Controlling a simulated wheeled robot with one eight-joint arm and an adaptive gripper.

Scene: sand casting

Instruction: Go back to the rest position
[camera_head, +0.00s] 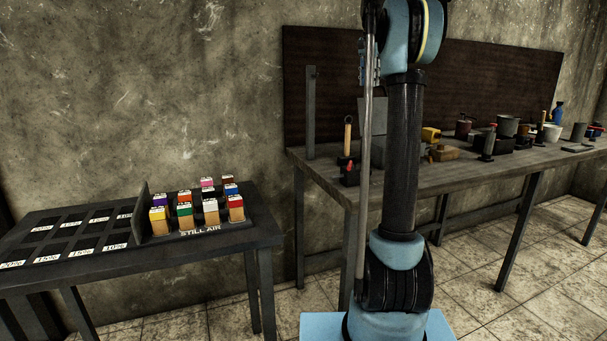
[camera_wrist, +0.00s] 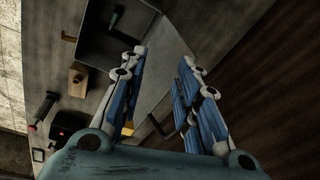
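My gripper (camera_wrist: 160,75) shows in the wrist view with its two blue-and-white fingers spread apart and nothing between them. It is open above the workbench, which shows below it at a slant. A small tan block (camera_wrist: 77,84) is left of that finger.
A dark table (camera_head: 262,238) at left carries a rack marked STILL AIR with several coloured-top blocks (camera_head: 184,214), and a panel of labelled percent slots. The workbench holds several tools and pots (camera_head: 508,126). A dark backboard (camera_head: 330,60) stands behind it. Tiled floor shows between the tables.

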